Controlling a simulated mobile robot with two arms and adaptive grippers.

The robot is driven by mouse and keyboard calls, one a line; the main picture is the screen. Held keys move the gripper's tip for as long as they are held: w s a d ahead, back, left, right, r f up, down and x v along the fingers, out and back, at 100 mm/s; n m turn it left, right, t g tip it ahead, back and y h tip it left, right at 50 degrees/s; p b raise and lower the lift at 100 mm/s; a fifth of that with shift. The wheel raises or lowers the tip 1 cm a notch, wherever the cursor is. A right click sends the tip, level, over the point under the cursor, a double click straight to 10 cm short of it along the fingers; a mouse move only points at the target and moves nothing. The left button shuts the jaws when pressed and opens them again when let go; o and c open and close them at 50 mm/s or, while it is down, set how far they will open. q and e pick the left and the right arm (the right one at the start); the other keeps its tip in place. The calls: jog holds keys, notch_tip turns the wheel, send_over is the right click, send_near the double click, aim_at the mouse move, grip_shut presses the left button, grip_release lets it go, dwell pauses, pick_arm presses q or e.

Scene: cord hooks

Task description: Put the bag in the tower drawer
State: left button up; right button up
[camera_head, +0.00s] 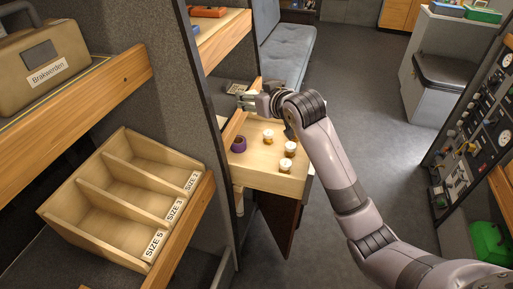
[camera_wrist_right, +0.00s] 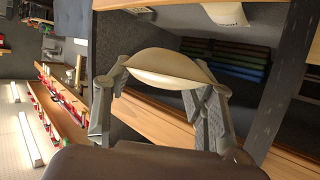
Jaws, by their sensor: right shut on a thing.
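The bag (camera_wrist_right: 168,66) is a beige, pillow-shaped pouch in the right wrist view. My right gripper (camera_head: 247,99) is shut on it, with one finger at each end. In the head view this gripper is at the back of the open tower drawer (camera_head: 263,180), above its far left part, and I cannot make out the bag there. The drawer is a pale wooden box, pulled out. It holds a purple roll (camera_head: 239,144) and several small white-capped jars (camera_head: 285,165). My forearm hides part of its right side. My left gripper is not in view.
A dark upright panel edge (camera_head: 208,110) stands just left of the drawer. A wooden divided bin (camera_head: 110,205) and a labelled case (camera_head: 42,62) sit on shelves at the left. A grey padded bench (camera_head: 284,50) is behind the drawer. The floor (camera_head: 365,90) to the right is clear.

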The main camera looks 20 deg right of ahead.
notch_tip(320, 180, down, 17)
dwell(0.4)
jog(key=shift+f+b, duration=0.35)
jog(key=shift+f, duration=0.25)
jog(key=o, duration=1.2)
jog(key=shift+o, duration=0.2)
jog(key=shift+r, duration=0.1)
jog(key=r+v, duration=0.1)
jog(key=v, duration=1.1)
jog(key=shift+p, duration=0.3)
